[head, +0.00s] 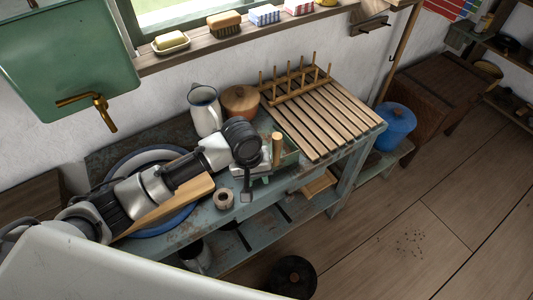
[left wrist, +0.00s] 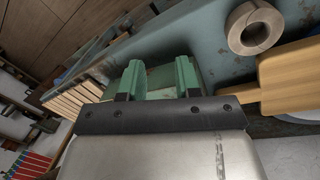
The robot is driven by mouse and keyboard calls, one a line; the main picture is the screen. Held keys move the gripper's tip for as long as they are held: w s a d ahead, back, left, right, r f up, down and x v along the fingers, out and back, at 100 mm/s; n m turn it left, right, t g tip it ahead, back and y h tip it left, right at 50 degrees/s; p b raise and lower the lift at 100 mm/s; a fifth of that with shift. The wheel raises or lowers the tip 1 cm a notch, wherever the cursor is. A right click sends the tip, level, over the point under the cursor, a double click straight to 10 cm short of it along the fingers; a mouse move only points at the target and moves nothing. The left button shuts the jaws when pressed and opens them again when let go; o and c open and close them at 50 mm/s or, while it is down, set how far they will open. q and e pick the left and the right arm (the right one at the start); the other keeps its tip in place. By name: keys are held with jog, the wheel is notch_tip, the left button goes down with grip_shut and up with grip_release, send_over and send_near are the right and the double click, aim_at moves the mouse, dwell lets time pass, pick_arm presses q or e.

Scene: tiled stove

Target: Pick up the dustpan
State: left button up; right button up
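The likely dustpan is a green, shallow piece (head: 291,157) with an upright wooden handle (head: 277,143), on the blue-grey bench just left of the slatted rack. My left gripper (head: 262,172) reaches over the bench from the left and is right beside it, partly covering it. In the left wrist view, my gripper's two greenish fingers (left wrist: 158,82) stand apart, with a green surface (left wrist: 160,76) beyond and between them. Whether they touch it is unclear. My right gripper does not show.
The blue-grey bench (head: 217,218) also holds a tape roll (head: 224,199), a wooden paddle (head: 165,209), a white pitcher (head: 204,110), a brown pot (head: 240,101) and a slatted rack (head: 322,117). A blue pot (head: 395,128) stands to the right. Floor at right is open.

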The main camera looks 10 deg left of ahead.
pick_arm(q)
jog(key=w+a+r+n+y, duration=0.2)
jog(key=w+a+r+n, duration=0.2)
jog(key=w+a+r, duration=0.15)
jog(key=shift+g, duration=0.4)
jog(key=f, duration=0.5)
jog(key=shift+s+a+f, duration=0.25)
jog(key=shift+a+f, duration=0.05)
jog(key=shift+f, duration=0.1)
jog(key=f, duration=0.2)
jog(key=f+p, duration=0.1)
jog(key=f, duration=0.1)
jog(key=shift+s+a+f, duration=0.1)
jog(key=shift+s+a, duration=0.05)
jog(key=shift+a, duration=0.25)
jog(key=shift+f, duration=0.5)
grip_shut()
